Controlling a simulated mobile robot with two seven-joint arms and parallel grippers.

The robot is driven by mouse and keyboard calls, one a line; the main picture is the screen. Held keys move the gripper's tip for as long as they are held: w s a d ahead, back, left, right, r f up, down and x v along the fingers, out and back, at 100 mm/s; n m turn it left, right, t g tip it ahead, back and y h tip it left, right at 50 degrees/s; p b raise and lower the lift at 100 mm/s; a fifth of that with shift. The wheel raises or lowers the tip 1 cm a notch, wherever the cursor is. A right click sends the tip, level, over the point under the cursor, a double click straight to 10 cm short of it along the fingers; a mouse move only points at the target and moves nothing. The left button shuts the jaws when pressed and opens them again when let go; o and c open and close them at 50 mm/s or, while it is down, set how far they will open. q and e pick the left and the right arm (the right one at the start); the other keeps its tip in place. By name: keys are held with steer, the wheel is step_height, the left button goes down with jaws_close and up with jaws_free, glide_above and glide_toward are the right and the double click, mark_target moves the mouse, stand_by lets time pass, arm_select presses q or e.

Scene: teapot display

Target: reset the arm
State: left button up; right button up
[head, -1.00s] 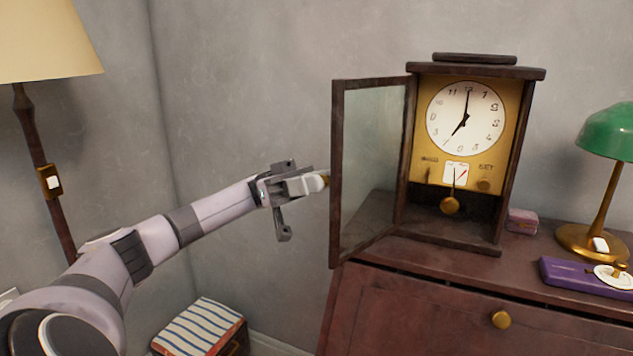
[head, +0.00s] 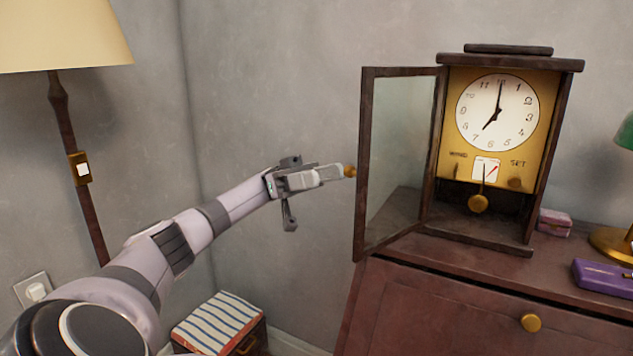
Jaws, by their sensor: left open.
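My left arm comes in from the lower left, and its open gripper (head: 302,182) is in the air to the left of the clock's open glass door (head: 398,155). The gripper's tip is close to the small brass knob (head: 350,171) on the door's outer edge. The knob shows clear of the tip, but I cannot tell the gap in depth. Nothing shows held in the jaws. The dark wooden clock (head: 497,112) stands upright, its door swung out to the left. My right gripper is not in view.
The clock stands on a reddish-brown desk (head: 450,290) with a purple case (head: 605,278), a small pink box (head: 555,222) and a green-shaded lamp (head: 626,133). A floor lamp (head: 65,130) stands left. A striped-top box (head: 217,322) is low beside the desk.

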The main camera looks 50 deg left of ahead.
arm_select(q)
steer(key=shift+a+f, duration=0.2)
steer(key=shift+a, duration=0.2)
stand_by(0.5)
